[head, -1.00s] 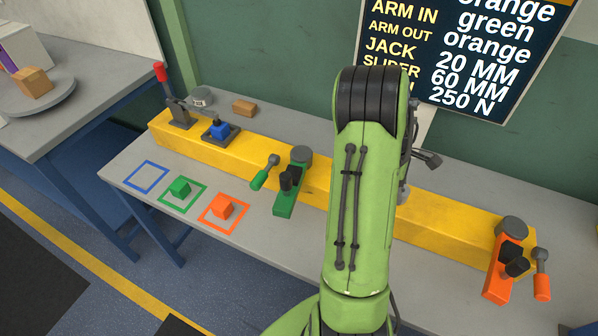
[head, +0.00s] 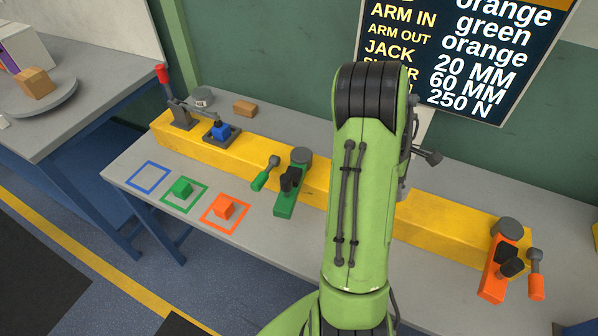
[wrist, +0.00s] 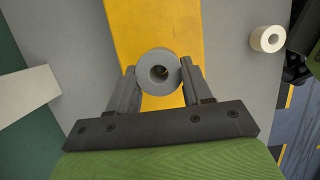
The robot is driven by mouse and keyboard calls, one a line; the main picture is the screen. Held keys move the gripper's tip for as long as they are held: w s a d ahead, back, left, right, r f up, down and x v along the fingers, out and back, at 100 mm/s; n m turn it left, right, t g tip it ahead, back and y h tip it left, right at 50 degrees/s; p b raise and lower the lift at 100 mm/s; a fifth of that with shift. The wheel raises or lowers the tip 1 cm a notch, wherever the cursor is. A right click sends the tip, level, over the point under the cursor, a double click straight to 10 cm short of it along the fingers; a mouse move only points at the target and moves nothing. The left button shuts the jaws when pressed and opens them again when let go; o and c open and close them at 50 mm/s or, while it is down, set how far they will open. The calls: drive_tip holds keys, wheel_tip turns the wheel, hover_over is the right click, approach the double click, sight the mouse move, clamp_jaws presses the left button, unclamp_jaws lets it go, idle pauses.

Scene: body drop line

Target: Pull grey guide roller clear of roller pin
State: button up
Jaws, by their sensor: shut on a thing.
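In the wrist view, my gripper (wrist: 159,69) is shut on the grey guide roller (wrist: 158,53), with one finger on each side of it. The roller is a thick ring seen end-on, with a round hole in its middle. It appears over the yellow beam (wrist: 160,24). No roller pin can be made out, and I cannot tell whether one is inside the hole. In the head view my arm hides the gripper and the roller.
A pale ring-shaped part (wrist: 268,39) stands at the right in the wrist view. On the bench, a green clamp (head: 290,190) lies left of my arm and an orange clamp (head: 497,270) lies right.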

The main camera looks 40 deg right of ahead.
wheel_tip(320, 180, up, 7)
drive_tip(key=p, duration=0.5)
drive_tip(key=shift+f+p, duration=0.15)
drive_tip(key=shift+p, duration=0.25)
